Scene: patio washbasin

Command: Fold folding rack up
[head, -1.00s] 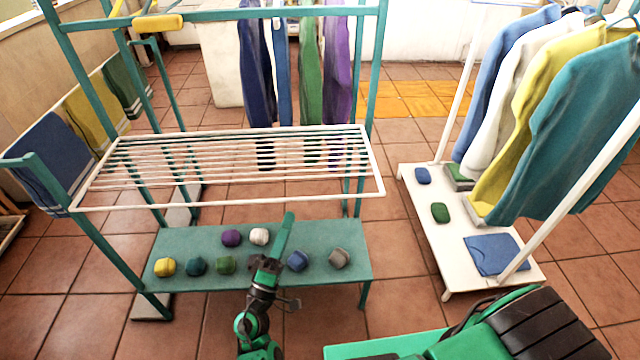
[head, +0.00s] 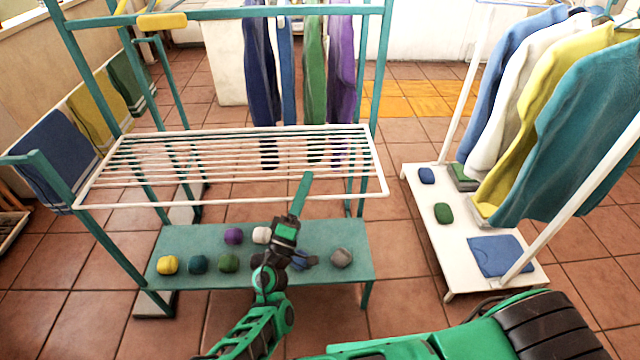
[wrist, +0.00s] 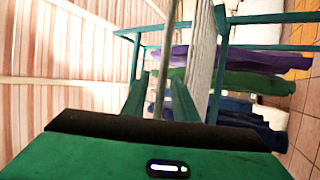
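The folding rack (head: 130,204) is a white frame with thin slats, standing out level from the teal stand. My gripper (head: 306,177) is raised at the rack's front bar, right of its middle, with its green fingers overlapping the bar in the head view. In the wrist view, my gripper (wrist: 157,88) has its two green fingers apart. The rack's pale front bar (wrist: 168,60) runs through the gap between them, and the slats lie to its right. I cannot tell whether either finger touches the bar.
A teal shelf (head: 290,225) below holds several coloured bundles; my arm partly hides some. Clothes (head: 310,70) hang behind the rack and towels (head: 55,160) at left. A white clothes rack (head: 425,200) with shirts stands at right. Tiled floor is open between the stands.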

